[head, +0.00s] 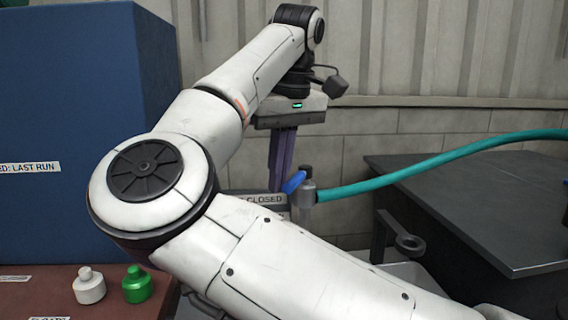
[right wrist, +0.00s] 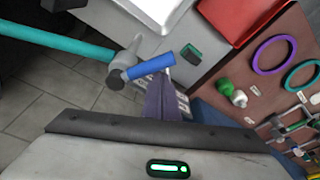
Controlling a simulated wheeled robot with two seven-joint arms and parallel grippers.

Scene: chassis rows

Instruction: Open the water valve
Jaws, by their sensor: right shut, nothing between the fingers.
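The water valve (head: 308,192) is a grey fitting with a blue lever (head: 293,182) at the end of a teal hose (head: 430,168). A plate reading "CLOSED" (head: 262,199) is beside it, partly covered by my arm. In the right wrist view the blue lever (right wrist: 150,74) sticks out to the right from the grey valve body (right wrist: 126,64). My right gripper (head: 279,185) points down with its purple fingers together, empty, just left of the lever. In the right wrist view the fingers (right wrist: 163,88) are close to the lever; I cannot tell whether they touch it. My left gripper is not in view.
A dark table (head: 470,205) stands at the right, and a tall blue cabinet (head: 75,110) at the left. White (head: 89,286) and green (head: 137,285) caps sit on a brown board. The right wrist view shows purple (right wrist: 273,54) and green (right wrist: 301,75) rings and a red tray (right wrist: 238,15).

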